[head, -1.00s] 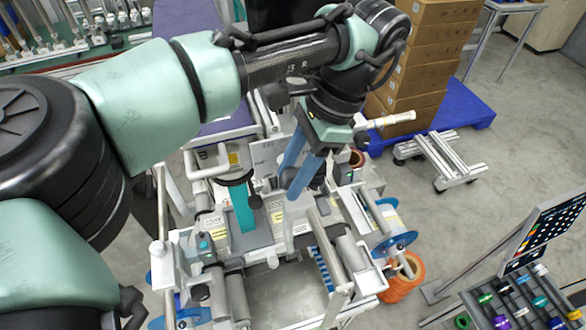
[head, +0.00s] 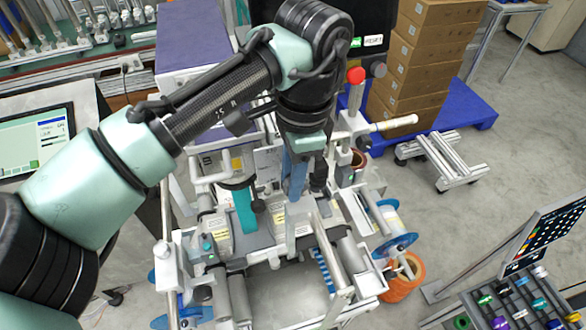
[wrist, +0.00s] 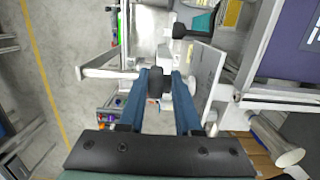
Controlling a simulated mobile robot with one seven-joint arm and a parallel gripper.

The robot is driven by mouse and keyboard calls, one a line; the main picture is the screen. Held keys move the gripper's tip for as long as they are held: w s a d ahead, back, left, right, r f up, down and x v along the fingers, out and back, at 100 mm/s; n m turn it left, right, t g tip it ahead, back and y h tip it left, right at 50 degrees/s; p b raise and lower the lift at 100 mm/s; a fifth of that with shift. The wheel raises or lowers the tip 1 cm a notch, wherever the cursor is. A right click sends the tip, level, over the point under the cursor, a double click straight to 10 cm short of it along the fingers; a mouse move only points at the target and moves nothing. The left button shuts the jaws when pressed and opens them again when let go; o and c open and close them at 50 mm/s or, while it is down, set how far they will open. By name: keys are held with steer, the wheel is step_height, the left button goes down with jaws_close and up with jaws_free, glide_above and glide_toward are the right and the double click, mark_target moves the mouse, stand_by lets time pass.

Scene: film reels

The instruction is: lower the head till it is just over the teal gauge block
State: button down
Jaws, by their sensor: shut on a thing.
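The teal gauge block (head: 245,211) stands upright on the machine, left of my gripper (head: 293,194). A dark round pad (head: 237,183), apparently the head's lower end, is above the block; I cannot tell whether they touch. In the wrist view the block (wrist: 202,22) shows at the top, partly hidden by the dark pad. My gripper (wrist: 165,76) has its two blue fingers either side of a black knob (wrist: 155,84) and is shut on it. In the head view the fingers and arm largely hide the held knob.
A red-topped post (head: 356,77) stands right of my wrist. A blue reel (head: 396,228) and an orange reel (head: 403,281) are at the machine's right. Stacked cartons (head: 420,70) stand on a blue pallet behind. A monitor (head: 35,138) is at left. Floor at right is partly clear.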

steer(key=h, duration=0.3)
steer(key=shift+s+f+t, duration=0.25)
steer(key=shift+s+t, duration=0.05)
steer(key=shift+t, duration=0.1)
steer(key=h+b, duration=0.1)
steer(key=t+h+b, duration=0.1)
steer(key=h, duration=0.1)
steer(key=shift+a+f, duration=0.15)
steer(key=shift+a, duration=0.05)
steer(key=shift+a+t+h+b, duration=0.1)
steer(key=shift+t+h+b, duration=0.4)
steer(key=shift+h+b, duration=0.55)
steer(key=shift+r+h, duration=0.2)
steer(key=shift+h, duration=0.25)
steer(key=c, duration=1)
jaws_free()
steer(key=shift+o, duration=1.1)
steer(key=shift+s, duration=0.2)
steer(key=shift+w+f, duration=0.1)
steer(key=shift+w, duration=0.05)
steer(key=b+v, duration=0.2)
steer(key=v, duration=1.1)
